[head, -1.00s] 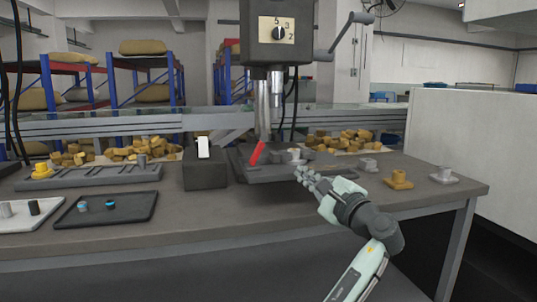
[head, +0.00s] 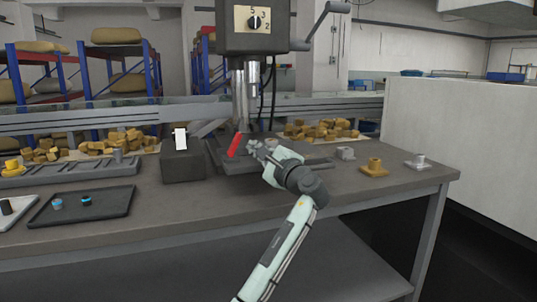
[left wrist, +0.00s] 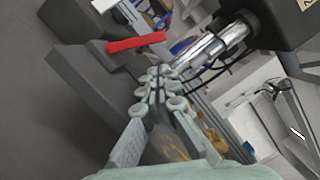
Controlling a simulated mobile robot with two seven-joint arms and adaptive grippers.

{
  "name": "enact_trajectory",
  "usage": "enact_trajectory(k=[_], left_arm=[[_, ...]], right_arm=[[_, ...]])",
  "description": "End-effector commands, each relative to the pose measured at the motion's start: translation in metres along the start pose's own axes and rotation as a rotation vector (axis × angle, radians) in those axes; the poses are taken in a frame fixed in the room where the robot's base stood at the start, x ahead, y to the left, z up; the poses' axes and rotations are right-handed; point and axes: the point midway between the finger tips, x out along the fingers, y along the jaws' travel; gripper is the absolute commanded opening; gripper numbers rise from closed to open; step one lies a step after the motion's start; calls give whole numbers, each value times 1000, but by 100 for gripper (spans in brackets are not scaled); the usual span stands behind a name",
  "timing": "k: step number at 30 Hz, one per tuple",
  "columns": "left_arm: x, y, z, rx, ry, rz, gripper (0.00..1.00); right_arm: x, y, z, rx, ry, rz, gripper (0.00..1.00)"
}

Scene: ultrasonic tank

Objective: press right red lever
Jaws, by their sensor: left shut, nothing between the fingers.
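I see only one red lever. My left gripper (head: 256,149) is shut and empty, just right of the lever at about the same picture height. In the left wrist view its closed fingertips (left wrist: 160,76) lie below the lever's right end, with a small gap visible. My right gripper is not in view.
A dark box with a white switch (head: 180,139) stands left of the lever. A dark tray (head: 110,208) with small blue-topped parts lies at the left. The table's front middle is clear.

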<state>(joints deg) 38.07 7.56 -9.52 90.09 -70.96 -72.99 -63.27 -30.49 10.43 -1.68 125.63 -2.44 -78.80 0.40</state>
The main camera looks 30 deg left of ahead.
Motion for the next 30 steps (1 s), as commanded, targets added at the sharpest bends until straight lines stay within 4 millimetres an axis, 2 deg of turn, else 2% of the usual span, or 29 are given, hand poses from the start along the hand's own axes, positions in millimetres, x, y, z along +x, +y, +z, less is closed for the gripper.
enact_trajectory(k=[3, 7, 30], left_arm=[[3, 0, 14, 0, -1, 1, 0], [5, 0, 20, 1, 0, 0, 0], [5, -1, 24, -61, 0, 17, 0]], right_arm=[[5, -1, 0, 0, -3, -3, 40], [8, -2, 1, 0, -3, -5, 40], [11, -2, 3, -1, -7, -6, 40]])
